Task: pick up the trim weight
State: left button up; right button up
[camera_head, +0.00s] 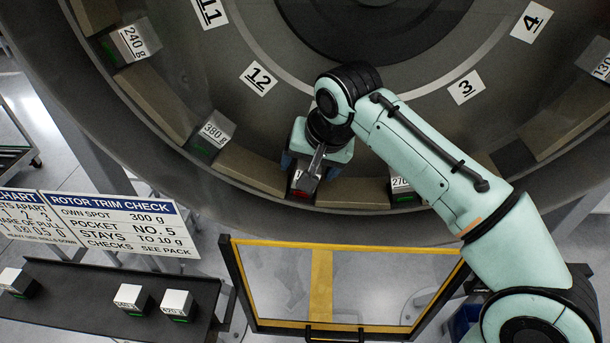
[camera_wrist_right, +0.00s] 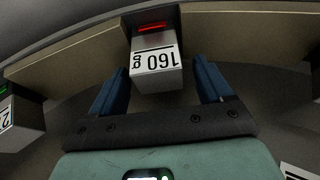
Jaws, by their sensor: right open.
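A trim weight marked 160 g (camera_wrist_right: 155,62), a metal block with a lit red bar, sits in a pocket of the rotor rim. In the head view this weight (camera_head: 300,191) is mostly hidden by my right gripper. My right gripper (camera_head: 303,172) is over it. In the right wrist view the blue fingers (camera_wrist_right: 160,84) are spread open to either side of the 160 g block, with a gap on both sides. My left gripper is not in view.
Other green-lit weights sit in the rim, marked 380 g (camera_head: 212,133), 240 g (camera_head: 133,42) and 270 g, partly hidden (camera_head: 401,188). A dark shelf (camera_head: 75,310) holds several blocks below a sign (camera_head: 120,224). A yellow-edged gate (camera_head: 340,285) stands below the rim.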

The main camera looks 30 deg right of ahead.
jog(key=shift+f, duration=0.15)
jog(key=c, duration=1)
jog(key=shift+c, duration=0.7)
jog(key=shift+r, duration=0.2)
